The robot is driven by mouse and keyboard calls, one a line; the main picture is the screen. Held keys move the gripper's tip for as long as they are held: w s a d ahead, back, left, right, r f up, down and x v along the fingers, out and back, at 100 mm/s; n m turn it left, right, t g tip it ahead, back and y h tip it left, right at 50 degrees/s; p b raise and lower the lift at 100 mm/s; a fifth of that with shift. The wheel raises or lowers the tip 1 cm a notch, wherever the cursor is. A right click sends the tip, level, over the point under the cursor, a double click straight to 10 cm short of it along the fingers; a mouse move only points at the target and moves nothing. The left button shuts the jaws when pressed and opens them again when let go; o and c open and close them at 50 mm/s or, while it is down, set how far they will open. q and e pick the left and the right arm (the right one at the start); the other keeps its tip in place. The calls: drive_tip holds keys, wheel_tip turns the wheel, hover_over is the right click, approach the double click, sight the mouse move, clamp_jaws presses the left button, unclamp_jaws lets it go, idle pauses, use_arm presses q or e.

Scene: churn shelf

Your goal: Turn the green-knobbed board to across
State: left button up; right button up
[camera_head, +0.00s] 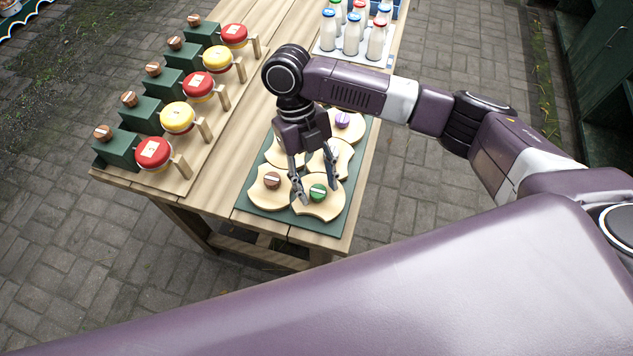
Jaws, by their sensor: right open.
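The green-knobbed board (317,210) is a pale wooden board with curved-in sides at the near right of a dark green mat (274,221). Its round green knob (318,192) has a pale bar on top. My right gripper (316,201) is open and points down, its fingers around or just above the green knob; I cannot tell whether they touch it. A brown-knobbed board (268,196) lies just left of it. A purple-knobbed board (353,128) lies at the back right, and other boards are partly hidden by my gripper. My left gripper is not in view.
A row of red and yellow round pieces (178,117) with dark green blocks (140,114) and brown knobs runs along the table's left. Milk bottles (352,38) stand on a white tray (323,53) at the back. The wooden table (232,182) has a bare strip between row and mat.

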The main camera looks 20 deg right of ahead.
drive_tip(key=v, duration=1.2)
idle(0.3)
